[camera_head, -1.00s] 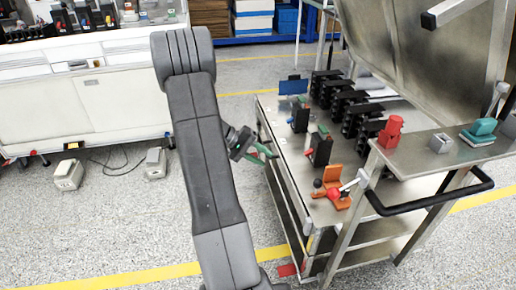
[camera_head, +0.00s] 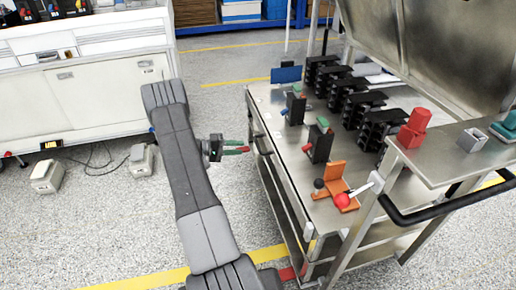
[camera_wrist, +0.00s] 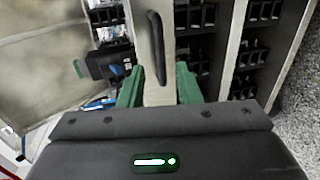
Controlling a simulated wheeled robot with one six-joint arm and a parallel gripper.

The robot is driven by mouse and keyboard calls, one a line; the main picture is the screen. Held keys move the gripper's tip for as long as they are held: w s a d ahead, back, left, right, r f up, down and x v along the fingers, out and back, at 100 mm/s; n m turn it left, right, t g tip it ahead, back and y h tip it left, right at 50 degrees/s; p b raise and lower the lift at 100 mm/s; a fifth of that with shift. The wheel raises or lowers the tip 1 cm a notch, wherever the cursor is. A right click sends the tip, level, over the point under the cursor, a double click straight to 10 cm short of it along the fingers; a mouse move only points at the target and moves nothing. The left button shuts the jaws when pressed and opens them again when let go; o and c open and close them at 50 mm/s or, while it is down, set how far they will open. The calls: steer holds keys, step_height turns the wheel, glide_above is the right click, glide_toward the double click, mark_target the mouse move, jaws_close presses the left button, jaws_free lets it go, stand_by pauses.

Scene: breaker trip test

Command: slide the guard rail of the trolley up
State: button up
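The trolley (camera_head: 283,168) stands right of centre in the head view. Its near left side has a long pale metal side rail with a black bar handle (camera_head: 262,143), which I take for the guard rail. My gripper (camera_head: 246,146) is left of this handle, pointing right towards it, with a small gap between. In the wrist view the black handle (camera_wrist: 157,48) runs upright on a pale strip (camera_wrist: 159,92), seen between my green fingers (camera_wrist: 159,86). The fingers are apart and appear empty. My gripper's body hides the bottom of the wrist view.
Black breaker blocks (camera_head: 357,105), an orange bracket (camera_head: 335,178) with a red ball knob (camera_head: 342,201) and a red part (camera_head: 413,128) stand on the trolley. A large metal panel (camera_head: 425,45) tilts above it. A white cabinet (camera_head: 85,90) is at left.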

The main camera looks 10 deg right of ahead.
mark_target(259, 147)
steer(key=x, duration=0.9)
steer(key=shift+d+b, duration=0.25)
steer(key=shift+b, duration=0.15)
jaws_close()
